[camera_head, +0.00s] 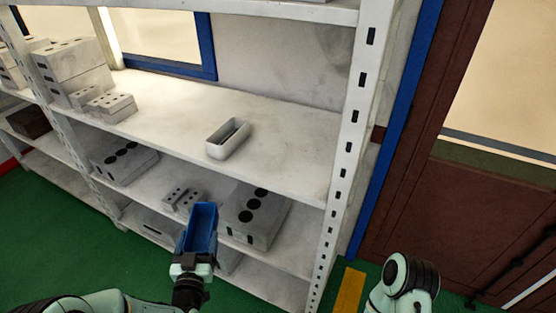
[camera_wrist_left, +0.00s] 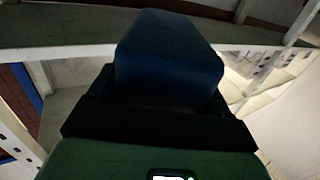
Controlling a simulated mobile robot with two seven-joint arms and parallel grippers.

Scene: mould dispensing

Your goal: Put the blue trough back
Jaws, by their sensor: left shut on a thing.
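The blue trough (camera_head: 201,228) is held by my left gripper (camera_head: 192,262), which is shut on its near end. The trough points away from me, with its open side up, in front of the shelf unit at about the middle shelf's height in the head view. In the left wrist view the trough (camera_wrist_left: 168,60) is a dark blue block filling the middle, and the gripper's fingertips are hidden. At the right of the head view part of my right arm shows, but I cannot make out its gripper fingers.
A white shelf unit (camera_head: 345,150) stands ahead. Grey boxes with round holes (camera_head: 255,214) stand on the middle shelf. A brown door (camera_head: 430,190) is at right.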

